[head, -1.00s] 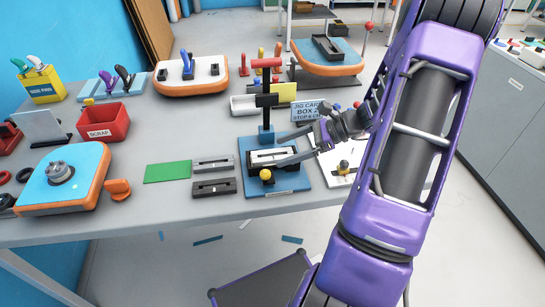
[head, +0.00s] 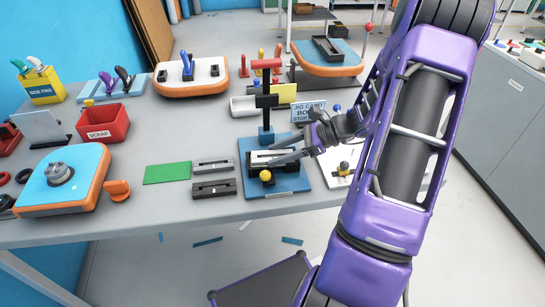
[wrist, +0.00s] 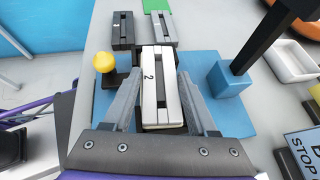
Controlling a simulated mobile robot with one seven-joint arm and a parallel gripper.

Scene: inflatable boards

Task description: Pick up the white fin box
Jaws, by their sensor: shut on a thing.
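The white fin box (wrist: 150,58) has a "2" on its top and a long dark slot. It lies between the two fingers of my gripper (wrist: 158,82) in the wrist view, and the fingers are shut on its sides. In the head view, the white fin box (head: 259,158) is at the blue jig (head: 288,183), with my gripper (head: 273,157) reaching in from the right. Part of the box is hidden by the fingers. I cannot tell whether it touches the jig.
A yellow knob (head: 266,176) stands at the jig's front, with a black and red post (head: 266,105) behind. A grey fin box (head: 213,164) and a dark one (head: 214,188) lie left, beside a green mat (head: 167,174). A sign (head: 307,112) stands behind my gripper.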

